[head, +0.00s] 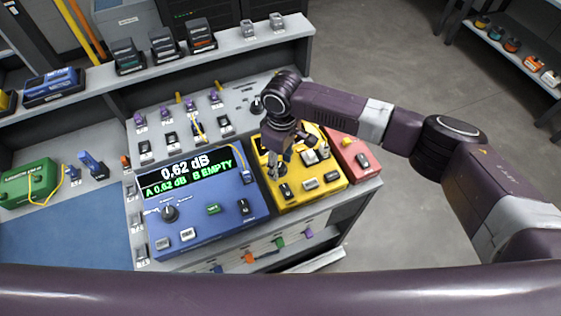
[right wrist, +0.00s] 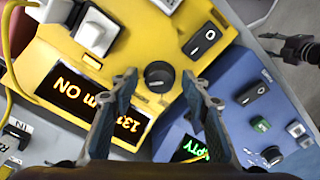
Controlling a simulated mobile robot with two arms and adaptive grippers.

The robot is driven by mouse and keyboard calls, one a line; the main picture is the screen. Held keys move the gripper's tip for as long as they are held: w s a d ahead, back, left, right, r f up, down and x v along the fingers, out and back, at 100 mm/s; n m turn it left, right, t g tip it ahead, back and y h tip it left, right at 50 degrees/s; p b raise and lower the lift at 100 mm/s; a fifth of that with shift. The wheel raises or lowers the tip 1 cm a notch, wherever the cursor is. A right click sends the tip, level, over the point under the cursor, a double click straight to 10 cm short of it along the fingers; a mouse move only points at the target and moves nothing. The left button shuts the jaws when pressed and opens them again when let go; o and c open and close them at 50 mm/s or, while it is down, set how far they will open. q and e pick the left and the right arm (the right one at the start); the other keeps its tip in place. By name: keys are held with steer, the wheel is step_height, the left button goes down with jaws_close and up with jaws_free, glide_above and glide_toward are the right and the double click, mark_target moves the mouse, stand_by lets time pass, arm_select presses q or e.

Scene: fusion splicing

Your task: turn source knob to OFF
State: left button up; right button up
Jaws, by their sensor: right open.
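The yellow source box (head: 330,185) stands on the bench right of the blue meter. In the right wrist view its round black knob (right wrist: 160,76) shows clearly, beside a lit display (right wrist: 62,88) that reads ON. My right gripper (head: 281,165) hangs low over the box and hides much of its left part in the head view. In the right wrist view the open fingers (right wrist: 158,85) lie on either side of the knob, with a gap to each. Contact is not visible. A dark jointed shape, likely my left gripper (right wrist: 300,48), shows small at the right edge; its jaws are unclear.
The blue meter (head: 200,232) is close on the left; its screen reads 0.62 dB and B EMPTY. A red box (head: 347,150) adjoins on the right. Black rocker switches (right wrist: 203,41) and white plugs (right wrist: 95,30) stick up near the knob. Open floor lies beyond the bench's right edge.

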steer(key=c, duration=1)
steer(key=shift+c, duration=0.8)
steer(key=shift+n, duration=0.4)
steer(key=n+p, duration=0.1)
steer(key=n, duration=0.2)
steer(key=shift+n, duration=0.3)
steer(key=n, duration=0.4)
steer(key=shift+w+n, duration=0.15)
steer(key=shift+n, duration=0.15)
steer(key=n, duration=0.4)
steer(key=shift+a+n, duration=0.1)
steer(key=shift+n, duration=0.2)
steer(key=shift+n+h, duration=0.3)
steer(key=shift+n, duration=1.9)
steer(key=shift+w, duration=0.1)
steer(key=shift+r, duration=0.1)
